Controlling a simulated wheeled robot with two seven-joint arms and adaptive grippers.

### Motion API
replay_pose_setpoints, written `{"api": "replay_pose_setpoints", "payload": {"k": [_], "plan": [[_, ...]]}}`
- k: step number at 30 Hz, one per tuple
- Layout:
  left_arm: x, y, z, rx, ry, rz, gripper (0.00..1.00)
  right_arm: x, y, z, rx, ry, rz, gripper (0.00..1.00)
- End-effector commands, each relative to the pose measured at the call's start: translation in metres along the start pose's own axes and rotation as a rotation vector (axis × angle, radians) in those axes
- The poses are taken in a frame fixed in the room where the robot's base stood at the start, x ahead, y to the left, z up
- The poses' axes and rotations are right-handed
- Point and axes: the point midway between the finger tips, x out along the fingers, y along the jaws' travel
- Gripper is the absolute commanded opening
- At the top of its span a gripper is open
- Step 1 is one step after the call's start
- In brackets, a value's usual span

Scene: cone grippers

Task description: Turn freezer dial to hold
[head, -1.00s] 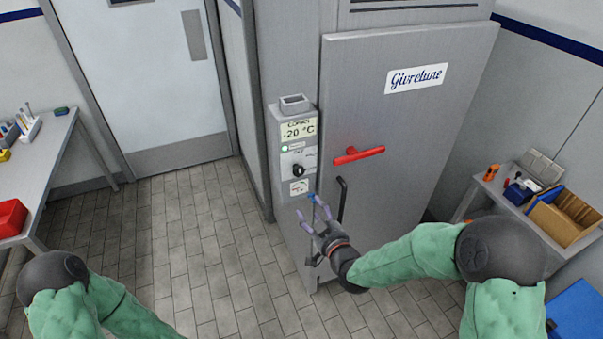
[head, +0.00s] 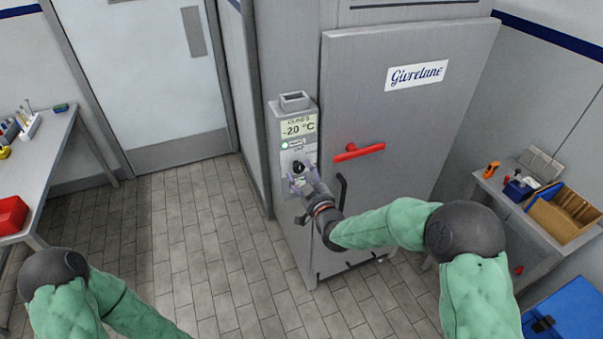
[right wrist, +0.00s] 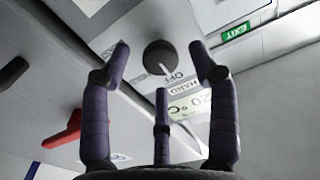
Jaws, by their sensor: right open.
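The freezer dial (head: 298,167) is a round black knob with a white pointer line, on the grey control box (head: 282,117) at the left of the freezer door. In the right wrist view the dial (right wrist: 160,57) shows large, with the words OFF and HARD beside it, and the pointer is aimed near OFF. My right gripper (head: 303,180) is open just in front of the dial. In the right wrist view its purple fingers (right wrist: 160,75) stand on both sides of the dial, with a third one below; I cannot tell whether they touch it. My left gripper is not in view.
The display (head: 298,125) above the dial reads -20 °C. A red door handle (head: 358,152) sticks out to the right, with a black handle (head: 342,192) below it. Side tables stand far left and right. The floor in front is clear.

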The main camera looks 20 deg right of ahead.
Motion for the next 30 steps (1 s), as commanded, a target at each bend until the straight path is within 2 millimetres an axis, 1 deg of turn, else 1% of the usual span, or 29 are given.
{"api": "replay_pose_setpoints", "payload": {"k": [1,5,14,15,17,18,20,26,30], "plan": [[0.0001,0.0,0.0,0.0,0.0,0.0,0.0,0.0045,-0.0003,0.0004,0.0,0.0,0.0,0.6],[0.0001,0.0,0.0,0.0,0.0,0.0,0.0,0.0105,-0.0005,0.0005,0.001,-0.001,0.0,0.6],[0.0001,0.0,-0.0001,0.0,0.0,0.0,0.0,0.012,-0.0003,0.0001,0.001,0.0,0.0,0.6],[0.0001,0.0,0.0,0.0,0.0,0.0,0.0,0.0119,-0.0003,0.0001,0.001,0.0,0.0,0.49],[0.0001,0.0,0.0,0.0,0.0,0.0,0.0,0.0119,-0.0003,0.0002,0.001,0.0,0.0,0.32],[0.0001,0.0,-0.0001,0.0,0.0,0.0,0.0,0.0119,-0.0003,0.0002,0.001,0.0,0.0,0.21],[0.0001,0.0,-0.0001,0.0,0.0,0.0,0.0,0.0118,-0.0003,0.0002,0.001,0.0,0.0,0.04],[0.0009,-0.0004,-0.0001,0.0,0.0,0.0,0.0,0.0118,-0.0003,0.0005,0.005,0.0,0.0,0.04],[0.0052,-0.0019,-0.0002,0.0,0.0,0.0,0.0,0.0117,-0.0004,0.0015,0.029,0.0,0.0,0.04]]}}
